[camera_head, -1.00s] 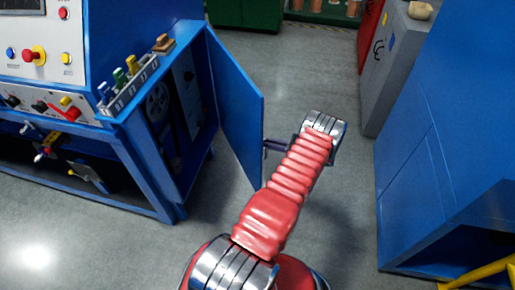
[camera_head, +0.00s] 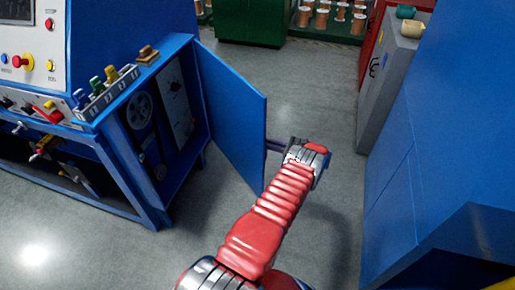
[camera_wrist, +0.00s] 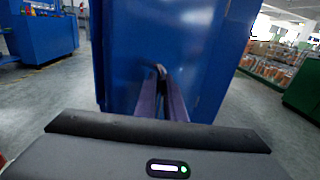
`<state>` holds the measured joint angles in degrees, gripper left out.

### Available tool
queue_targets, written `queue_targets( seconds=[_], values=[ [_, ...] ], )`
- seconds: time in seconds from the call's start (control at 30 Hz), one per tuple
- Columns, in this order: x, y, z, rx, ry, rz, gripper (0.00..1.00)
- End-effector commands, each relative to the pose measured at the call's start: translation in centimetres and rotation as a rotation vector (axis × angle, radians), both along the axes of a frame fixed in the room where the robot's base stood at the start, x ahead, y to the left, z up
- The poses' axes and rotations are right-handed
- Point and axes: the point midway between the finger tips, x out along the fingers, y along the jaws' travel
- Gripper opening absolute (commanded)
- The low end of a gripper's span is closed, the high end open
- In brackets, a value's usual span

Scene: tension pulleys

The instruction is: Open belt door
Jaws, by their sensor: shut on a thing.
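The blue belt door (camera_head: 232,112) stands swung open from the side of the blue machine in the head view. Behind it the compartment shows a grey pulley wheel (camera_head: 139,110) and a pale panel. My gripper (camera_head: 270,145) is at the door's free edge, at the end of my red arm. In the wrist view the door (camera_wrist: 185,45) fills the middle, and the two purple fingers of my gripper (camera_wrist: 161,80) are closed together against it on a small dark part, likely the handle. The fingertips largely hide that part.
The blue machine (camera_head: 115,50) stands at the left with knobs and a small tool rack. A large blue cabinet (camera_head: 445,130) and a grey cabinet (camera_head: 385,85) stand at the right. Grey floor (camera_head: 300,85) lies open between them.

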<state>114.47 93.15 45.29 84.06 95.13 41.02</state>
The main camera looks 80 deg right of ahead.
Motion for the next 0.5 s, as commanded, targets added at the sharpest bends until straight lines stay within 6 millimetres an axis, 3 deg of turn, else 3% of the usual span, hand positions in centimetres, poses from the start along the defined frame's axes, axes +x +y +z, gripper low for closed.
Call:
queue_targets(
  seconds=[0.5],
  values=[
    [0.25, 0.14, -0.07, 0.005, -0.006, 0.01, 0.0]
  ],
)
